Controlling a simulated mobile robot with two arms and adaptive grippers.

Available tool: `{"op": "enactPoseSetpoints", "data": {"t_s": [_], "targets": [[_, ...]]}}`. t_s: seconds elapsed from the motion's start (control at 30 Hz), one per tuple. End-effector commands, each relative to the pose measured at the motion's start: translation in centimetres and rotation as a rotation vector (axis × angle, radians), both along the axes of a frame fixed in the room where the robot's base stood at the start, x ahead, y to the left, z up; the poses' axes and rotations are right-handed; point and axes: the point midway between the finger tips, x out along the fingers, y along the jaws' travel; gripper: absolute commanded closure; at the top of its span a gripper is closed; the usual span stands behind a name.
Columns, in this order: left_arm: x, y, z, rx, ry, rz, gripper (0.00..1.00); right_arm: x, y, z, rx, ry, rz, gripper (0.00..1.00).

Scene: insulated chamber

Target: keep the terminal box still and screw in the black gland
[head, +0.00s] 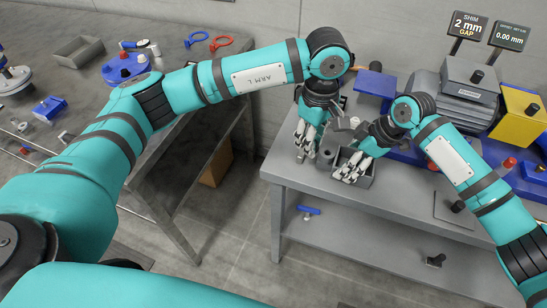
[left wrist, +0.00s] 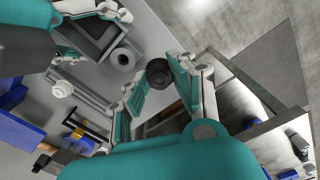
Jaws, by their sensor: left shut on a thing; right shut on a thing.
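The terminal box (head: 368,181) is a dark grey open box near the front edge of the grey bench, with a round grey socket (head: 326,156) on its left side. The box (left wrist: 97,38) and the open ring of the socket (left wrist: 123,57) also show in the left wrist view. My right gripper (head: 350,168) is shut on the box. My left gripper (head: 308,140) points down just left of the socket. In the left wrist view its fingers are shut on the black gland (left wrist: 159,73), which is apart from the socket. The gland is hidden in the head view.
The bench (head: 400,212) has a lower shelf and clear top in front. A grey motor (head: 470,82) and a yellow block (head: 519,118) stand behind at the right. A dark table (head: 75,135) with loose parts is at left, across a floor gap.

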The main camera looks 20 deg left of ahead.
Motion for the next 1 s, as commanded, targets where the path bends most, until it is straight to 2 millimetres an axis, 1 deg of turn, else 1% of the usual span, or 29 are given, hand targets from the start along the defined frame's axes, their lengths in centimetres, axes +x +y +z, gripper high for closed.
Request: {"op": "enactPoseSetpoints", "data": {"t_s": [0.03, 0.1, 0.2, 0.3, 0.43, 0.73, 0.87, 1.0], "targets": [[1.3, -1.1, 0.4, 0.0, -0.004, 0.103, 1.0, -0.4, -0.1, -0.7, -0.009, 0.012, 0.003, 0.65], [2.6, -2.1, 0.7, 0.0, -0.003, 0.235, 1.0, -0.4, -0.1, -0.8, -0.009, 0.012, 0.003, 0.65], [3.8, -3.1, 1.1, 0.0, -0.001, 0.367, 1.0, -0.4, -0.2, -0.8, -0.009, 0.013, 0.002, 0.65], [4.4, -3.5, 1.3, -0.001, -0.001, 0.438, 1.0, -0.4, -0.2, -0.8, -0.01, 0.013, 0.002, 0.65], [4.6, -3.7, 1.3, -0.001, -0.001, 0.465, 1.0, -0.4, -0.2, -0.8, -0.01, 0.013, 0.002, 0.65], [4.6, -3.6, 1.3, 0.0, 0.0, 0.463, 1.0, -0.4, -0.2, -0.8, -0.011, 0.013, 0.001, 0.65], [4.6, -3.6, 0.8, 0.001, 0.001, 0.462, 1.0, -0.4, -0.2, -0.8, -0.011, 0.013, 0.001, 0.65], [4.5, -3.6, -0.2, 0.002, 0.002, 0.462, 1.0, -0.4, -0.2, -0.8, -0.012, 0.015, 0.001, 0.65]]}}
